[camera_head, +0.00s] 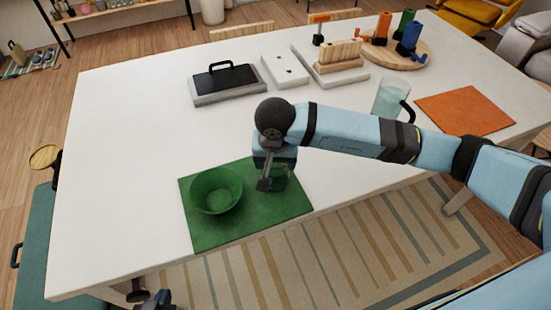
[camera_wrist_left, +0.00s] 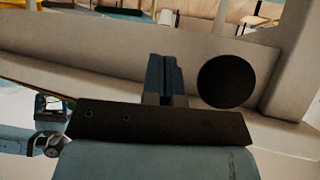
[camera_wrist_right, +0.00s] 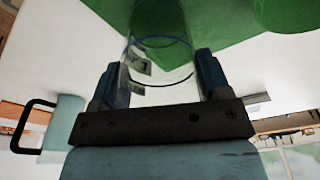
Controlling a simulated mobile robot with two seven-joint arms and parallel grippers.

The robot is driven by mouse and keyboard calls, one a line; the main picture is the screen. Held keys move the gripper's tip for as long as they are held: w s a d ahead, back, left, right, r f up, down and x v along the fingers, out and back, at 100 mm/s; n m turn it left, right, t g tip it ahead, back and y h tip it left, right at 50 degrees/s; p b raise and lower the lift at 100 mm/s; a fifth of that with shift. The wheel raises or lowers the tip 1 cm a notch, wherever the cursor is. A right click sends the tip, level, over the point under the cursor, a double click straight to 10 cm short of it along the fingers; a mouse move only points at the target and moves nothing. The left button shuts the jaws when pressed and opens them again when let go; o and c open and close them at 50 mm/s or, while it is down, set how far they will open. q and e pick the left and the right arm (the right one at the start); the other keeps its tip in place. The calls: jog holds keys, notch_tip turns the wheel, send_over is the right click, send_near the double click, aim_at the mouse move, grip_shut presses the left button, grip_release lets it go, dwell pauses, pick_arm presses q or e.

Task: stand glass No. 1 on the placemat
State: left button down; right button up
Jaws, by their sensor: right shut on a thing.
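A clear glass (camera_head: 280,176) is between the fingers of my right gripper (camera_head: 268,182), at the upper right part of the green placemat (camera_head: 240,230). In the right wrist view the glass (camera_wrist_right: 160,62) shows between the two fingers of my right gripper (camera_wrist_right: 160,80), with its round rim visible. The gripper partly hides the glass in the head view, and I cannot tell whether its base touches the mat. My left gripper (camera_wrist_left: 165,78) has its fingers together and empty in the left wrist view.
A green bowl (camera_head: 216,190) stands on the placemat, left of the glass. The table's left side is clear.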

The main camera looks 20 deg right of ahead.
jog(key=o, duration=0.6)
jog(key=shift+f, duration=0.2)
jog(key=o, duration=0.4)
jog(key=shift+r, duration=0.1)
jog(key=shift+o, duration=0.2)
jog(key=shift+r, duration=0.35)
notch_tip(320, 180, up, 12)
jog(key=s, duration=0.1)
jog(key=shift+s+a+f+b, duration=0.25)
jog(key=shift+s+a+b, duration=0.1)
jog(key=shift+b, duration=0.1)
